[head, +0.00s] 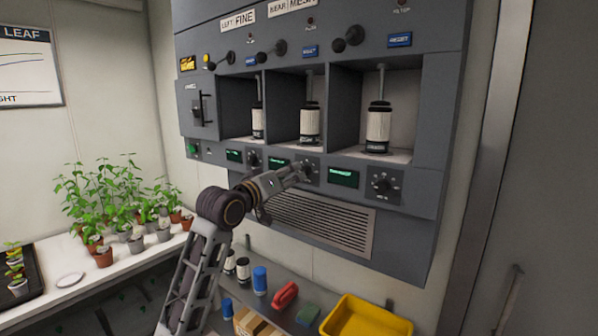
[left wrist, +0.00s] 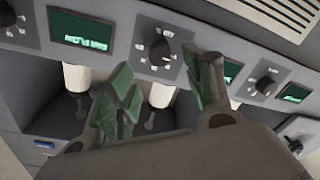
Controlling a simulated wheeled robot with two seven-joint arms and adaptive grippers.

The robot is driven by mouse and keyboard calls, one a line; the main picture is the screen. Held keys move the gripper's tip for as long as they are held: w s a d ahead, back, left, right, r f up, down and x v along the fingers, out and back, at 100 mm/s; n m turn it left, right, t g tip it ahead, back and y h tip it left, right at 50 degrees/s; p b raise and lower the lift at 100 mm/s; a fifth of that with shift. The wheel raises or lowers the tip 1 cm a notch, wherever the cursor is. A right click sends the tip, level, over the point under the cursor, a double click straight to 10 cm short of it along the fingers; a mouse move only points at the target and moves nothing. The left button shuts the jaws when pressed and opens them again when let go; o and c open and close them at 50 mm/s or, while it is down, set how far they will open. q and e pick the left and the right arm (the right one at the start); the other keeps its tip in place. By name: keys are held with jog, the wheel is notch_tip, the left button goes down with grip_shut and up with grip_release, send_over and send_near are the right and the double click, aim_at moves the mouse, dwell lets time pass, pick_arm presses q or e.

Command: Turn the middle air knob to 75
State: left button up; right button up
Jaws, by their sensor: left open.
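The middle air knob (head: 311,169) is a small black dial with white marks on the grey panel, below the middle chamber; my left gripper partly covers its left side. My left gripper (head: 297,174) is open and its fingertips are close to this knob. In the left wrist view, which is upside down, the middle knob (left wrist: 160,51) shows between the two green-padded fingers (left wrist: 160,66), with no visible contact. Its exact setting is too small to read. The green-lit middle display (head: 278,164) is partly hidden by the gripper. My right gripper is not in view.
The left knob (head: 254,159) and right knob (head: 383,183) flank the middle one. White bottles stand in the chambers above. A vent grille (head: 320,222) lies below. A shelf holds a yellow bin (head: 366,318) and a red item (head: 285,294). Potted plants stand left.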

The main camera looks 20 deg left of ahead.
aim_at(305, 171)
pick_arm(q)
jog(key=shift+p+x, duration=0.75)
jog(key=shift+x, duration=2.05)
jog(key=c, duration=1)
